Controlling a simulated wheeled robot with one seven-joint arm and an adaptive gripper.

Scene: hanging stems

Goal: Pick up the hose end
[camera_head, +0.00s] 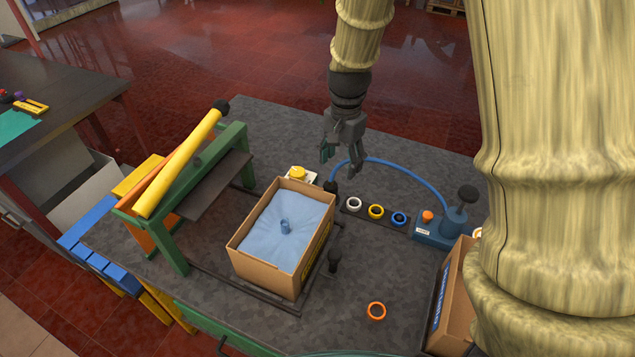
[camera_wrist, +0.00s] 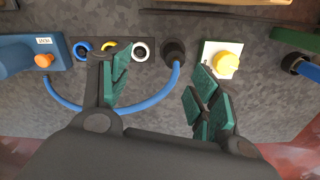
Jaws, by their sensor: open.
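A blue hose (camera_head: 400,168) arcs over the dark table from a blue pump-like device (camera_head: 440,228). Its near end stands in a black round holder (camera_head: 331,187). In the wrist view the hose end (camera_wrist: 177,72) enters the black holder (camera_wrist: 173,49), and the rest of the hose (camera_wrist: 150,104) curves left to the blue device (camera_wrist: 30,55). My gripper (camera_head: 340,164) points down above the hose and the holder. It also shows in the wrist view (camera_wrist: 160,83), with its green-padded fingers apart on either side of the hose end. Nothing is gripped.
White, yellow and blue rings (camera_head: 376,212) sit beside the holder. A yellow button (camera_head: 297,173) on a white base is on its other side.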

